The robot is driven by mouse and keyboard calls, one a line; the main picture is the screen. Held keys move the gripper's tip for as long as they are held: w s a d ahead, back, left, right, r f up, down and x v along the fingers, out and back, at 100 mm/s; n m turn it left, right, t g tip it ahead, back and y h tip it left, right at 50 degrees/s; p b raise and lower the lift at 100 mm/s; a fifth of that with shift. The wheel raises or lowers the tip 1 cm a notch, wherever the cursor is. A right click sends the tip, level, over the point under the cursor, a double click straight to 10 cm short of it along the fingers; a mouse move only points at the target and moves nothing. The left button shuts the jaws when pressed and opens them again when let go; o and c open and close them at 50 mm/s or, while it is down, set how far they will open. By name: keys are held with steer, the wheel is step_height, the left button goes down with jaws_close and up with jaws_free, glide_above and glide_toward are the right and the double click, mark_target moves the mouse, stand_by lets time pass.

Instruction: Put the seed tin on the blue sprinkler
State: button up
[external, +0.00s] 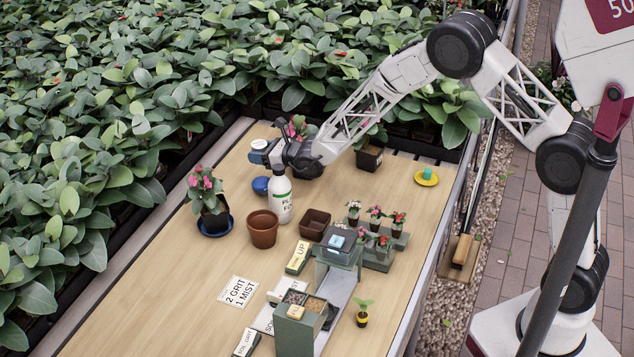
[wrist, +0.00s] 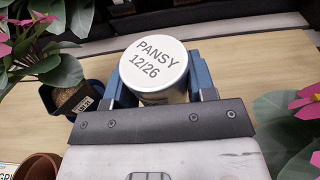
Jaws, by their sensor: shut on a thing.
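The seed tin (wrist: 153,66) has a white lid marked "PANSY 12/26" and sits between the blue fingers of my gripper (wrist: 158,88) in the wrist view. In the external view, its small white top (external: 259,144) shows at my gripper (external: 262,153), which is shut on it above the far part of the table. The blue sprinkler appears to be the low, rounded blue thing (external: 261,186) on the table below my gripper, left of the white bottle. Its details are too small to tell. The tin and this blue thing are apart.
A white bottle (external: 281,201) stands close below my wrist. A pink-flowered pot on a blue saucer (external: 215,225) is at the left. A terracotta pot (external: 263,230) and a square brown pot (external: 314,223) stand nearer. The table's left front (external: 160,290) is clear.

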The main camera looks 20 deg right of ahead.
mark_target(261, 179)
steer(key=shift+f, duration=1.8)
steer(key=shift+f, duration=1.9)
steer(key=shift+f, duration=0.15)
steer(key=o, duration=1)
steer(key=shift+s+d+r, duration=0.3)
steer(key=shift+s+d, duration=0.1)
steer(key=shift+d, duration=0.05)
steer(key=shift+v, duration=5.4)
